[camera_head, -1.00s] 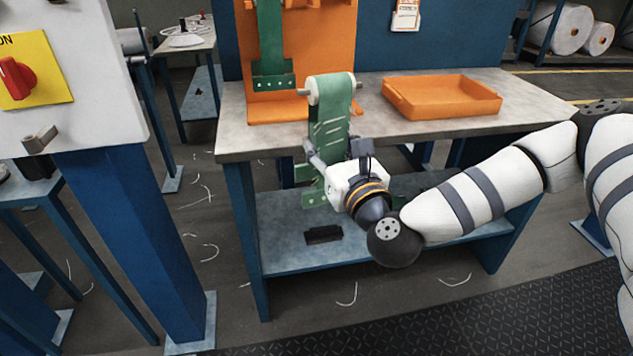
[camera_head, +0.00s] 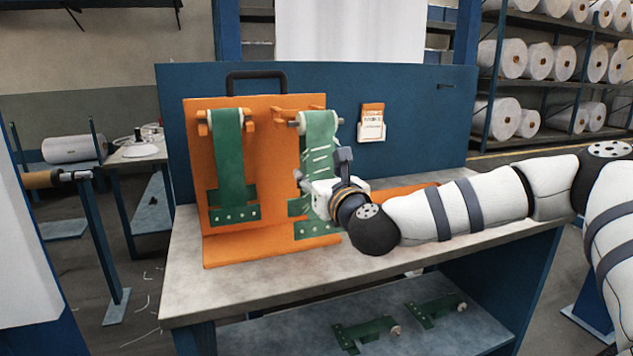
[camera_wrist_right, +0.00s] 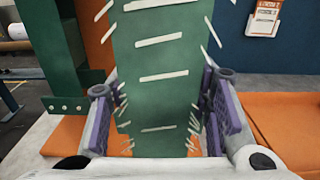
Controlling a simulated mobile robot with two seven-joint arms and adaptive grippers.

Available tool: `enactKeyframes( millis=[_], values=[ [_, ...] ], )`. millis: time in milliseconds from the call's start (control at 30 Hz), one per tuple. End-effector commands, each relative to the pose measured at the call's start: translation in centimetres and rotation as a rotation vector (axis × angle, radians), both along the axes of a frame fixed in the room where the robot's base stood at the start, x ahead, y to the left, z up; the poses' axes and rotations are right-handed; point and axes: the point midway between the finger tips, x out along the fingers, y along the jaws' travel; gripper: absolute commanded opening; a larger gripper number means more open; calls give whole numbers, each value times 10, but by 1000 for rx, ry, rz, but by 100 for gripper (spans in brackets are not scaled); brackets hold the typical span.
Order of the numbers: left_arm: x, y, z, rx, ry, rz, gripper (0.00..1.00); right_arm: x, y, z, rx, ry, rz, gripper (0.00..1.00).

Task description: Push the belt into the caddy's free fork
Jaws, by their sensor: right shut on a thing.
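The orange caddy (camera_head: 270,185) stands upright on the bench with a black handle on top. One green belt (camera_head: 230,160) hangs from its left fork. The held green belt (camera_head: 318,128), with pale slanted strips, is at the right fork (camera_head: 283,112); its roller end and axle are level with the fork, but I cannot tell whether they are seated. My right gripper (camera_head: 322,172) is shut on this belt below the roller. In the right wrist view the belt (camera_wrist_right: 160,75) passes between the purple finger pads (camera_wrist_right: 160,115). My left gripper is not in view.
The grey bench top (camera_head: 200,295) is clear in front of the caddy. An orange tray (camera_head: 410,189) lies behind my right arm. A blue back panel (camera_head: 425,120) with a card holder (camera_head: 371,125) stands behind. Green belt pieces (camera_head: 365,333) lie on the lower shelf.

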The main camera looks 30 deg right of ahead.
Motion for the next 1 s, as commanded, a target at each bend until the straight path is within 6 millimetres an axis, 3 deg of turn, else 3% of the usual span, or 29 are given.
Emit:
enactKeyframes(
  millis=[533,1000],
  values=[
    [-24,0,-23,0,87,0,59,49,-11,-4,-1,2,1,0],
    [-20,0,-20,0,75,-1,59,48,-12,5,-1,-2,1,0]
  ],
)
